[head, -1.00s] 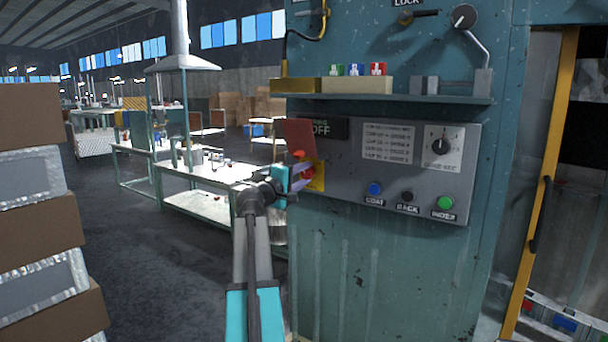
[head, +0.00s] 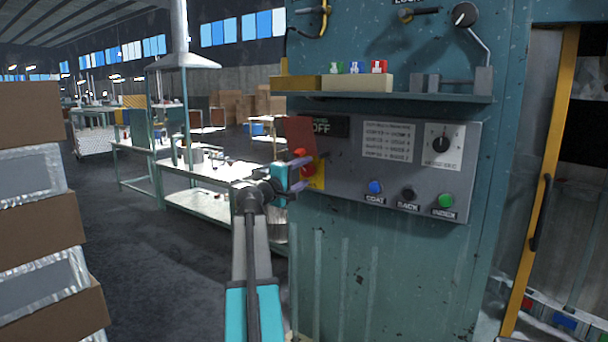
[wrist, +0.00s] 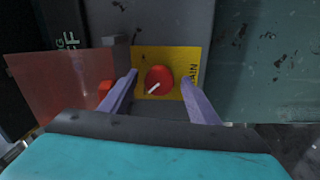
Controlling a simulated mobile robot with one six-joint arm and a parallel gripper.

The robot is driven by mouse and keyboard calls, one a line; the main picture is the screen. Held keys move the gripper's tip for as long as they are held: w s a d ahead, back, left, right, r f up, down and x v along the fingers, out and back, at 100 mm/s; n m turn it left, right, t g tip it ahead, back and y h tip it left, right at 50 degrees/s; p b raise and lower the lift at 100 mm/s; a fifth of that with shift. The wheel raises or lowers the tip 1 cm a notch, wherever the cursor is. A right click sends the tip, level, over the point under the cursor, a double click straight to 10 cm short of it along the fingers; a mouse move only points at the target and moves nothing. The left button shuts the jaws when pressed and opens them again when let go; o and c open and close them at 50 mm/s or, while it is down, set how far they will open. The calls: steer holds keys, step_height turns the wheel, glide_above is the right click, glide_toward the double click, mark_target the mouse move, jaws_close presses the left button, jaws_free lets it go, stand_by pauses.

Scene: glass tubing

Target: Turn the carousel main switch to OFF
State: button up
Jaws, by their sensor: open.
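The main switch is a red round knob (wrist: 159,80) with a white pointer mark, on a yellow plate (wrist: 180,60). In the wrist view the pointer lies at a slant, from lower left to upper right. In the head view the red knob (head: 307,167) shows beside my gripper (head: 303,172). My gripper is open, its two purple fingers apart on the left and right of the knob in the wrist view (wrist: 160,80). I cannot tell whether they touch it. A reddish translucent flap (wrist: 62,85) stands open left of the plate; it also shows in the head view (head: 300,135).
A dark display (head: 325,127) reads "OFF" at its end. The grey panel also has blue (head: 376,187), black (head: 408,195) and green (head: 445,201) buttons and a dial (head: 441,145). A shelf (head: 440,98) juts out above. Stacked boxes (head: 30,150) stand at left.

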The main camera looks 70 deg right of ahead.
steer(key=b+v, duration=0.2)
steer(key=v, duration=1.1)
steer(key=shift+a, duration=0.25)
steer(key=shift+f, duration=0.1)
